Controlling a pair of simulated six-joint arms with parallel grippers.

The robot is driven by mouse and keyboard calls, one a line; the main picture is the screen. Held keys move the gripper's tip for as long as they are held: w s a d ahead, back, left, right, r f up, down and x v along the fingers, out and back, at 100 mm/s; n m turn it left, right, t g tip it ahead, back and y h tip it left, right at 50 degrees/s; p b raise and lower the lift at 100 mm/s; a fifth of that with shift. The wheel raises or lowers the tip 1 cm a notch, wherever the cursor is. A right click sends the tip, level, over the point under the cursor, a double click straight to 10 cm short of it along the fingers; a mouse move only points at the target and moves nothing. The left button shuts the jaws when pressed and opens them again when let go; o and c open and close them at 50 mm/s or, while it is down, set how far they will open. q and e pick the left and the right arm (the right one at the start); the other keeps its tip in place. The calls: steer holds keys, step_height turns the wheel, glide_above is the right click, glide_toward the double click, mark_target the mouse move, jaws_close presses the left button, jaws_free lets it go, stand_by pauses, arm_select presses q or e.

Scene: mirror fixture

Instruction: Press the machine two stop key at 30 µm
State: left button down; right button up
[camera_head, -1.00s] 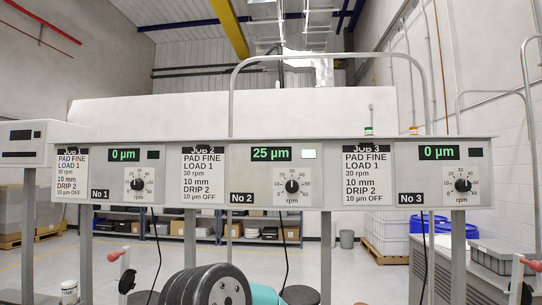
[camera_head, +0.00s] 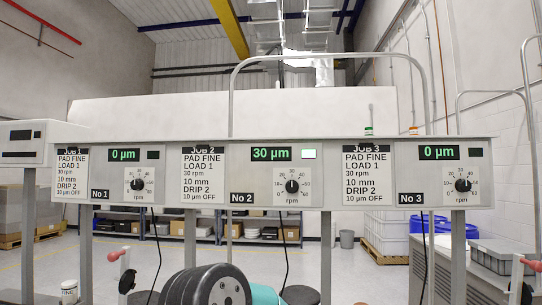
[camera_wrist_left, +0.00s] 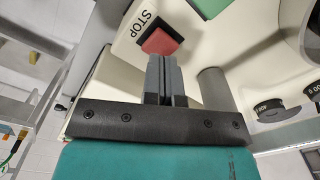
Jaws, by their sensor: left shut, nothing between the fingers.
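The display of machine No 2 (camera_head: 271,154) reads 30 µm in green digits, with a pale lit square (camera_head: 309,154) to its right. Its rpm dial (camera_head: 292,186) sits below. In the left wrist view a red square key (camera_wrist_left: 163,41) lies beside the printed word STOP (camera_wrist_left: 141,24) on a cream panel. My left gripper (camera_wrist_left: 165,62) is shut and empty, with its fingertips right at the lower edge of the red key in that view. Whether they touch it cannot be told. The head view does not show the key or these fingertips.
Displays No 1 (camera_head: 123,155) and No 3 (camera_head: 438,153) both read 0 µm. A green key (camera_wrist_left: 210,6) lies close to the red one, and dark knobs (camera_wrist_left: 270,109) are at the right of the wrist view. A job card (camera_head: 203,175) hangs left of display No 2.

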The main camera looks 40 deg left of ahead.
arm_select(q)
steer(key=shift+f, duration=0.2)
stand_by(0.4)
steer(key=shift+f, duration=1.1)
steer(key=shift+r, duration=3)
